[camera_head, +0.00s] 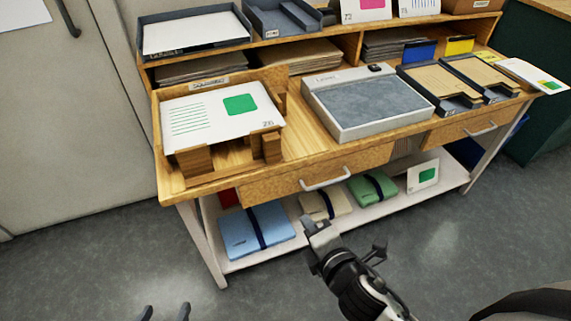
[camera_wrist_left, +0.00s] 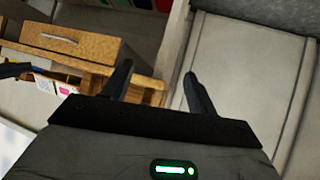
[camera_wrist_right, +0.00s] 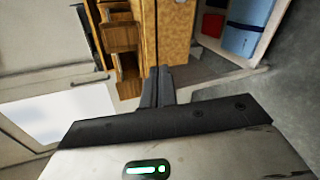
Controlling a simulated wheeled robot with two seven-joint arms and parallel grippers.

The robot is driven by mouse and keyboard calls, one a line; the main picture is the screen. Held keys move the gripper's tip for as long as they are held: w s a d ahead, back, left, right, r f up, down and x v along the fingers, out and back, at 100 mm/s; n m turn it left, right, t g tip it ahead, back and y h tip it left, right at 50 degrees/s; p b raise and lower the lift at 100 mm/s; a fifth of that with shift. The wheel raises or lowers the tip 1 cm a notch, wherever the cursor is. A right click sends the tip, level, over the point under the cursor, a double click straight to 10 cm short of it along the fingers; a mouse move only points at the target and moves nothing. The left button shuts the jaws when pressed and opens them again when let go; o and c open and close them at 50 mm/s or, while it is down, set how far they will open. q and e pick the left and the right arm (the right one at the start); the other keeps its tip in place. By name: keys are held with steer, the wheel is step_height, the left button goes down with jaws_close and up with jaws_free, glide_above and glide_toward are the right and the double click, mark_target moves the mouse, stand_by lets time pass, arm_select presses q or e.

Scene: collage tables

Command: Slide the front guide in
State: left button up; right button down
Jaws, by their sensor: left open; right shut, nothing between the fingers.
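A wooden jig (camera_head: 277,82) stands at the left end of the table and holds white sheets (camera_head: 205,117) with a green square. Wooden blocks (camera_head: 195,161) stand at its front left, and another block (camera_head: 268,147) at its front right; which part is the front guide I cannot tell. The blocks also show in the right wrist view (camera_wrist_right: 122,38). My left gripper (camera_head: 165,311) is open and empty, low in front of the table; its fingers show apart in the left wrist view (camera_wrist_left: 157,82). My right gripper (camera_head: 309,223) is shut and empty, in front of the drawer; its fingers meet in the right wrist view (camera_wrist_right: 157,86).
A grey-topped device (camera_head: 318,103) and dark trays (camera_head: 449,105) stand right of the jig. A drawer (camera_head: 282,186) with a metal handle lies below the tabletop. Folded cloths (camera_head: 259,232) lie on the lower shelf (camera_head: 438,190). The floor at the left is clear.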

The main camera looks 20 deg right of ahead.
steer(key=w+r+n+t+b, duration=0.3)
steer(key=w+r+n+t, duration=0.1)
steer(key=n, duration=1)
steer(key=n+p, duration=0.1)
glide_toward(272, 144)
steer(key=w, duration=0.7)
steer(key=shift+a, duration=0.15)
arm_select(q)
steer(key=shift+w+d+f, duration=0.1)
steer(key=shift+d+f, duration=0.1)
steer(key=shift+f, duration=0.6)
